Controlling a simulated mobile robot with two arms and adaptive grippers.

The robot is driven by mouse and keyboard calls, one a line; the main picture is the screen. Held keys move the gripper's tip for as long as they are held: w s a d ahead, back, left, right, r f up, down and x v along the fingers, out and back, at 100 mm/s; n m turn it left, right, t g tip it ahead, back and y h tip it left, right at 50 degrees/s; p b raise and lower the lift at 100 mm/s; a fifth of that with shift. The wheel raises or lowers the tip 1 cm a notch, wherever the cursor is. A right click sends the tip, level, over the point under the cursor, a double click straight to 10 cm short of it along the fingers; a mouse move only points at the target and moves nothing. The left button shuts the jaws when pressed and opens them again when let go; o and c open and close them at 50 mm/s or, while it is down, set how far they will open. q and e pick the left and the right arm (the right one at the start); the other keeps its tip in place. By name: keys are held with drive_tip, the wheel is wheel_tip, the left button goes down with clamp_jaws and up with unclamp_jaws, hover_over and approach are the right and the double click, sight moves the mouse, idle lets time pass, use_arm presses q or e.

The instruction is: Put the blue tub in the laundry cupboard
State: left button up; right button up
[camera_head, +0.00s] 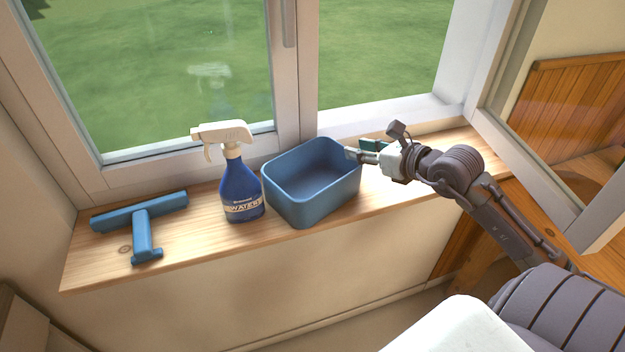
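The blue tub (318,203) is an open, empty-looking rectangular container, upright on the wooden window sill right of the middle. My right gripper (352,154) reaches in from the right, with its fingertips at the tub's right rim. I cannot tell whether the fingers are closed on the rim or only beside it. My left gripper is not in view. No laundry cupboard can be made out in this view.
A blue spray bottle (240,190) with a white head stands close left of the tub. A blue squeegee (142,222) lies further left on the sill (190,237). A small green item (373,145) is partly hidden behind my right gripper. An open window sash stands at the right.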

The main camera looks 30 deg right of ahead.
sight(344, 146)
drive_tip(key=shift+w+a, duration=0.15)
drive_tip(key=shift+w, duration=0.15)
drive_tip(key=p+x, duration=0.1)
drive_tip(key=x, duration=0.2)
drive_tip(key=shift+w+a+f+p, duration=0.15)
drive_tip(key=shift+w+a+p, duration=0.05)
drive_tip(key=shift+p, duration=0.2)
drive_tip(key=shift+w+a+f, duration=0.1)
drive_tip(key=shift+w+f, duration=0.2)
drive_tip(key=shift+w, duration=0.1)
drive_tip(key=shift+s, duration=0.1)
clamp_jaws()
